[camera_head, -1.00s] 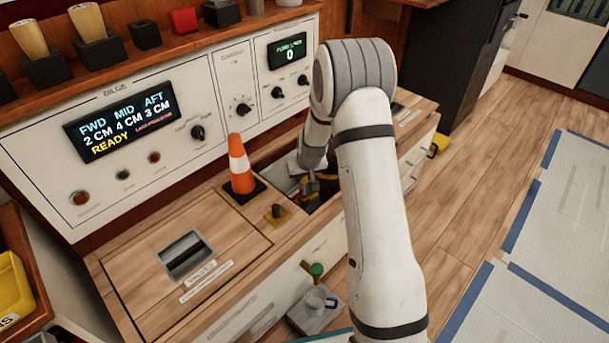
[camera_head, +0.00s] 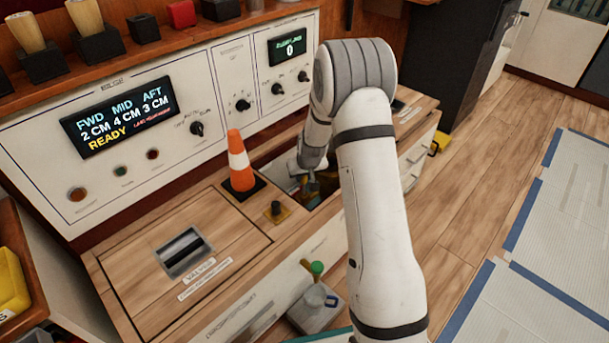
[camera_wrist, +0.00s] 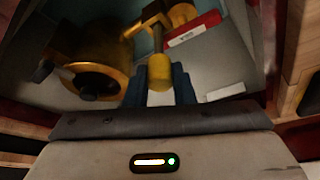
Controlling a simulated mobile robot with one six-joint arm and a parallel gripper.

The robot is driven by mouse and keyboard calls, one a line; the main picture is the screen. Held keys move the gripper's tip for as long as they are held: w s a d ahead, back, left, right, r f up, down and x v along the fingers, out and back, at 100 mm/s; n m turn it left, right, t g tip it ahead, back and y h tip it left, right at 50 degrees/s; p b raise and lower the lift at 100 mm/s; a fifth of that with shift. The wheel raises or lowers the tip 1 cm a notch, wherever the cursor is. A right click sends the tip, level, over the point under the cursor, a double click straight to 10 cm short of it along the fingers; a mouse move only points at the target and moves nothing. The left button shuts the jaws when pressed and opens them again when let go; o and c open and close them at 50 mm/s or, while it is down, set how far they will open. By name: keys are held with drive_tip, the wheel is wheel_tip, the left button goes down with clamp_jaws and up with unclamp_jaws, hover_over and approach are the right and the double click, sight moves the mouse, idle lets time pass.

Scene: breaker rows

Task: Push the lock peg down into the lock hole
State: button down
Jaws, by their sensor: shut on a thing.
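My gripper (camera_wrist: 160,88) reaches into an open recess in the wooden counter. Its two blue-grey fingers are shut on a yellow-ended handle (camera_wrist: 159,72), whose grey shaft leads up to a yellow fitting. In the head view my gripper (camera_head: 311,190) shows only partly, because my arm covers much of the recess. A small dark peg (camera_head: 276,209) stands upright on a yellow plate (camera_head: 281,217) beside the recess, apart from my gripper. I cannot tell for certain that it is the lock peg. No lock hole can be made out.
An orange and white cone (camera_head: 239,163) stands close to the recess, left of my gripper. A round yellow fitting (camera_wrist: 98,80) and a red label (camera_wrist: 190,35) are inside the recess. A control panel (camera_head: 221,78) rises behind. A green-topped object (camera_head: 317,268) is at the counter's front.

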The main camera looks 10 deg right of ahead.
drive_tip(key=shift+f+b, duration=1.4)
drive_tip(key=shift+f, duration=0.3)
drive_tip(key=c, duration=1.1)
unclamp_jaws()
drive_tip(key=shift+c, duration=0.2)
drive_tip(key=p+v, duration=0.3)
drive_tip(key=v, duration=0.4)
drive_tip(key=shift+s+r, duration=0.15)
drive_tip(key=shift+r, duration=0.25)
drive_tip(key=shift+r+p, duration=0.15)
drive_tip(key=shift+p, duration=0.15)
